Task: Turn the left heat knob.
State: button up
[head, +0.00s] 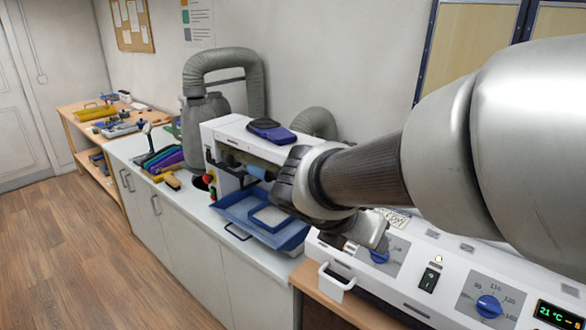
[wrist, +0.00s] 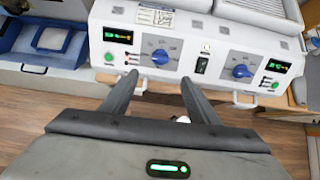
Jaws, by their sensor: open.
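The left heat knob (wrist: 160,57) is a blue knob on a grey dial plate on the front of a white machine (wrist: 205,30). In the wrist view it lies just beyond the gap between the fingertips of my gripper (wrist: 159,78). The fingers are open, one to each side of the knob's line, with nothing between them. In the head view my gripper (head: 376,238) hangs just above the left knob (head: 379,257) and partly covers its dial. I cannot tell whether a finger touches it.
A second blue knob (head: 488,306) sits to the right, past a black rocker switch (head: 429,279). A white handle (head: 336,283) juts from the machine's front. A blue tray (head: 240,222) lies on the counter to the left. The floor in front is clear.

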jog(key=shift+v, duration=1.15)
jog(key=s+a+m+y, duration=0.1)
jog(key=s+m+y, duration=0.5)
jog(key=m, duration=2.1)
jog(key=s, duration=0.5)
jog(key=shift+s+a+r, duration=0.2)
jog(key=shift+s+r, duration=0.15)
